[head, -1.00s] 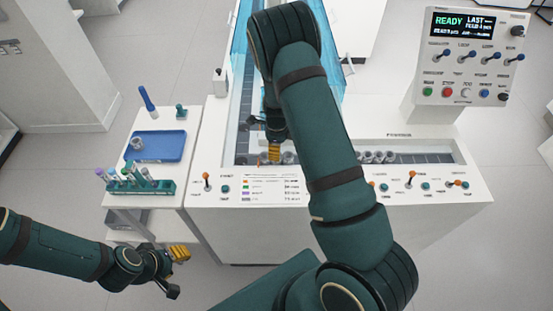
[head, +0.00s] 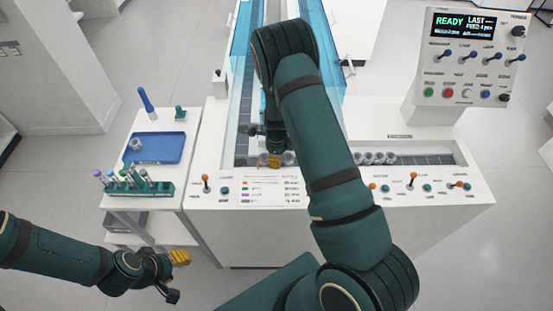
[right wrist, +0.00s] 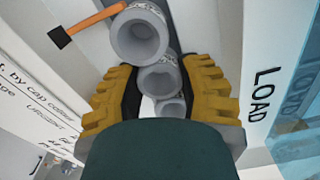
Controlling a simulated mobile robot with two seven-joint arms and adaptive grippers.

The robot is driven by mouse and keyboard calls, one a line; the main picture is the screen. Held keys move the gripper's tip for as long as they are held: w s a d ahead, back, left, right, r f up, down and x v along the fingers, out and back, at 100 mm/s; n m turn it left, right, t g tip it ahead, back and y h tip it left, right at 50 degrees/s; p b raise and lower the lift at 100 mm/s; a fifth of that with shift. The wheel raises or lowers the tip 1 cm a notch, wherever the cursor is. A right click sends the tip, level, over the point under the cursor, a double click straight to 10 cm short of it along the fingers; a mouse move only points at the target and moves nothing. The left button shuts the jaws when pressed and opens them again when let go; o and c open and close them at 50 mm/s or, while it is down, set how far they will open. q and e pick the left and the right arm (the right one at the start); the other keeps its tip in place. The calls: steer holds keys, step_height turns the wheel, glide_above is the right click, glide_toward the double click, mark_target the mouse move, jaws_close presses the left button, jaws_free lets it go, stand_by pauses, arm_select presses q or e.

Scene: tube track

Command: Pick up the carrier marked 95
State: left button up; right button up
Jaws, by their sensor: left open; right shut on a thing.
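Grey cup-like carriers stand in a row in the left channel of the white machine; one shows beside my right gripper (head: 274,161) in the head view (head: 289,158). In the right wrist view, my right gripper (right wrist: 162,88) has its yellow fingers on both sides of a grey carrier (right wrist: 159,80) and is shut on it. Another carrier (right wrist: 141,36) stands just above it in that picture, and a further one (right wrist: 170,106) shows below. I cannot read the number 95 on any of them. My left gripper (head: 179,257) is open and empty, low at the left.
Several more carriers (head: 376,158) stand in the right channel. Orange-tipped levers (head: 206,178) line the machine's front; one orange lever (right wrist: 92,25) is close to the right gripper. A side table holds a blue tray (head: 168,147) and a green tube rack (head: 138,187). Blue clear panels (head: 240,50) flank the channel.

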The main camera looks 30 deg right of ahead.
step_height(320, 180, up, 10)
steer(key=p, duration=0.2)
steer(key=shift+f, duration=0.2)
steer(key=shift+r+p, duration=2.3)
steer(key=shift+r, duration=0.4)
